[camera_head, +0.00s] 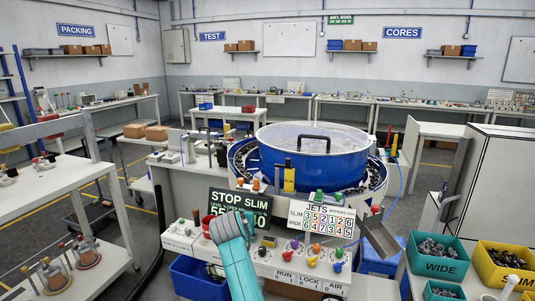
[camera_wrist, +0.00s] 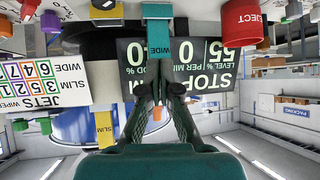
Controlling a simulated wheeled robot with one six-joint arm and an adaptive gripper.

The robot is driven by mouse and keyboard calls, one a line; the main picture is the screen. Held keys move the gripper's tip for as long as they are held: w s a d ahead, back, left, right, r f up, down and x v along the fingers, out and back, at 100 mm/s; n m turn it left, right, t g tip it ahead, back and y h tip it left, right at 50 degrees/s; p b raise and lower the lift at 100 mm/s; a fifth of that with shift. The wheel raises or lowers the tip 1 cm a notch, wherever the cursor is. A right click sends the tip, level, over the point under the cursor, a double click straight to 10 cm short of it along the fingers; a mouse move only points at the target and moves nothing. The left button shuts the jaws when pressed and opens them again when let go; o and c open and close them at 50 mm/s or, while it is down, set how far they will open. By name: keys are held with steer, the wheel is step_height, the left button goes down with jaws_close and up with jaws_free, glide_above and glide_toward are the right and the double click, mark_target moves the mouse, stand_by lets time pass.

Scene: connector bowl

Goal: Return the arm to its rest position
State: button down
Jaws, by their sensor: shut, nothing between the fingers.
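My teal arm rises from the bottom of the head view and ends at the control panel (camera_head: 285,259), in front of the black STOP SLIM display (camera_head: 238,203). My gripper shows clearly in the wrist view (camera_wrist: 160,92), where the picture is upside down. Its two dark green fingers are drawn together and hold nothing. In the head view my wrist hides part of the panel, and the fingers cannot be made out.
A blue lidded bowl (camera_head: 312,155) stands behind the panel. Coloured knobs and a JETS card (camera_head: 321,219) are right of my arm. A red EJECT knob (camera_wrist: 241,20) is close by in the wrist view. Teal (camera_head: 437,260) and yellow (camera_head: 503,268) part bins stand at right.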

steer(key=s+d+f, duration=0.3)
steer(key=s+f, duration=0.1)
steer(key=f, duration=0.3)
steer(key=s+d+f+n+y, duration=0.1)
steer(key=s+d+f, duration=0.35)
steer(key=f, duration=0.25)
steer(key=s+d+f, duration=0.3)
steer(key=s+f, duration=0.2)
steer(key=f, duration=0.2)
steer(key=s+d+f+n+t, duration=0.1)
steer(key=s+d+f, duration=0.35)
steer(key=s, duration=0.55)
steer(key=s+d+f+t, duration=0.1)
steer(key=s+d+f, duration=0.35)
steer(key=s, duration=0.45)
steer(key=s+d+y, duration=0.1)
steer(key=s+d, duration=0.2)
steer(key=s, duration=1)
steer(key=s+d+r+t, duration=0.1)
steer(key=s+d+r, duration=0.1)
steer(key=s+r, duration=0.7)
steer(key=s+d+r+t+h, duration=0.1)
steer(key=s+d+r, duration=0.1)
steer(key=s+r, duration=0.8)
steer(key=s, duration=0.6)
steer(key=shift+r+m+t, duration=0.25)
steer(key=shift+m+t, duration=0.05)
steer(key=shift+s+d, duration=0.1)
